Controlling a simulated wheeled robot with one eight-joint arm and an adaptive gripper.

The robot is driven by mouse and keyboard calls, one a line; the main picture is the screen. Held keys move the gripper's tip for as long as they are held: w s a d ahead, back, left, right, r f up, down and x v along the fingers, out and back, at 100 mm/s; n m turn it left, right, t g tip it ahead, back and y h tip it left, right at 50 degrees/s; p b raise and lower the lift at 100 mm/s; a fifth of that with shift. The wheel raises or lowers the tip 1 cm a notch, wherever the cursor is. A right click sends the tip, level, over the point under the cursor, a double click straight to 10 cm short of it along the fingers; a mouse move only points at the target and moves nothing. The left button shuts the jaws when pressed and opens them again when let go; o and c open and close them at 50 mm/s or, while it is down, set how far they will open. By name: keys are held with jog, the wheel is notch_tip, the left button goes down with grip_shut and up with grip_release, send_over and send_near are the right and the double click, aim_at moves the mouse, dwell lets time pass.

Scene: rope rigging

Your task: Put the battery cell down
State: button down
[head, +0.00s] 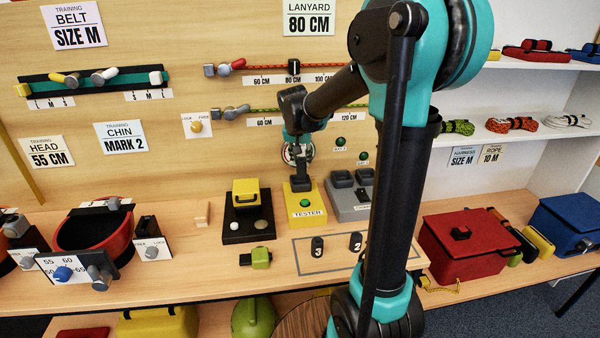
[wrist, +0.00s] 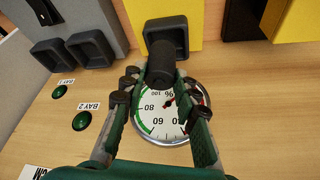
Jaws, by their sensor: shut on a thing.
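The black battery cell (wrist: 167,62) is held between the fingertips of my gripper (wrist: 160,90) in the wrist view. My gripper also shows in the head view (head: 299,160), just above the yellow tester (head: 306,201) marked "TESTER". The tester's yellow face (wrist: 185,12) with a black opening lies beyond the cell in the wrist view. I cannot tell whether the cell touches it. A round percent gauge (wrist: 160,122) on the board sits behind the fingers, its needle partly hidden. Two more black cells, marked 3 (head: 317,246) and 2 (head: 357,243), stand on the bench within a marked outline.
A grey charger (head: 349,197) with black bays stands right of the tester. A black base with a yellow block (head: 245,192) stands left. A green clip-like piece (head: 259,257) lies in front. A red box (head: 465,245) is at right. The outlined area has bare bench around the cells.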

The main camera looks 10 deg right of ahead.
aim_at(300, 157)
jog(key=shift+w, duration=1.05)
notch_tip(300, 157, down, 2)
jog(key=shift+f, duration=2.1)
jog(key=shift+w+f, duration=0.2)
jog(key=shift+f, duration=0.2)
jog(key=shift+f, duration=0.1)
jog(key=c, duration=1.2)
grip_release()
jog(key=shift+o, duration=0.2)
jog(key=v, duration=1.2)
